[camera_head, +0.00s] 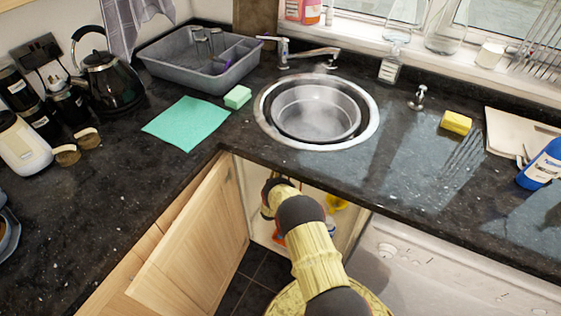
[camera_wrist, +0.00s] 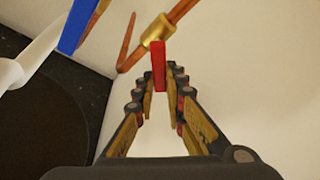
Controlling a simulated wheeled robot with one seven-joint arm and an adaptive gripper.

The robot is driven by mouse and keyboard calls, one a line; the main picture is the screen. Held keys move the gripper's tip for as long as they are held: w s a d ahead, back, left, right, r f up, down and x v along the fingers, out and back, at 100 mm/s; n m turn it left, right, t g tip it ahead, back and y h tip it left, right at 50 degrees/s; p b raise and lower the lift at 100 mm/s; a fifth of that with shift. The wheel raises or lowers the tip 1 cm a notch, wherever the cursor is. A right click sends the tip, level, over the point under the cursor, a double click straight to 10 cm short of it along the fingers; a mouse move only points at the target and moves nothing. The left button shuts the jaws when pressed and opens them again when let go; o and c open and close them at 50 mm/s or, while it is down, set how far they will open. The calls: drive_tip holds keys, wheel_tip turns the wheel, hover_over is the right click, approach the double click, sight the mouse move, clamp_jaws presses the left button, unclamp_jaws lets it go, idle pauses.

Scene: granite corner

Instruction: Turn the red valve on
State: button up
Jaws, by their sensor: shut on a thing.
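The red valve's handle (camera_wrist: 158,66) shows in the wrist view as a short red lever pointing down in the picture from a brass body (camera_wrist: 157,30). The brass body sits on a slanting copper pipe (camera_wrist: 184,10), and the lever stands at an angle to that pipe. My gripper (camera_wrist: 161,76) is around the lever with a finger on each side, shut on it near its lower end. In the head view my arm reaches into the open cupboard under the sink; the gripper's fingertips and the red valve are hidden there.
A blue lever (camera_wrist: 77,27) and a white pipe (camera_wrist: 36,58) are left of the red valve. The open wooden cupboard door (camera_head: 195,245) stands left of my arm. A white appliance (camera_head: 440,270) is to the right. The black counter (camera_head: 350,170) with the sink (camera_head: 372,105) is above.

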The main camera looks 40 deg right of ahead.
clamp_jaws()
drive_tip(key=shift+m, duration=0.3)
drive_tip(key=shift+s+d+r+m+g+h, duration=0.15)
drive_tip(key=shift+s+m+g+h, duration=0.5)
drive_tip(key=shift+m, duration=1.4)
drive_tip(key=shift+s+d+r+m+g+h, duration=0.2)
drive_tip(key=shift+m+g+h, duration=0.7)
drive_tip(key=shift+m, duration=1.1)
drive_tip(key=shift+s+d+r+m+g+h, duration=0.15)
drive_tip(key=shift+s+m+g+h, duration=0.6)
drive_tip(key=shift+m, duration=1.3)
drive_tip(key=shift+w, duration=0.3)
drive_tip(key=o, duration=0.6)
unclamp_jaws()
drive_tip(key=shift+o, duration=0.2)
drive_tip(key=shift+w+n, duration=0.1)
drive_tip(key=shift+n, duration=0.2)
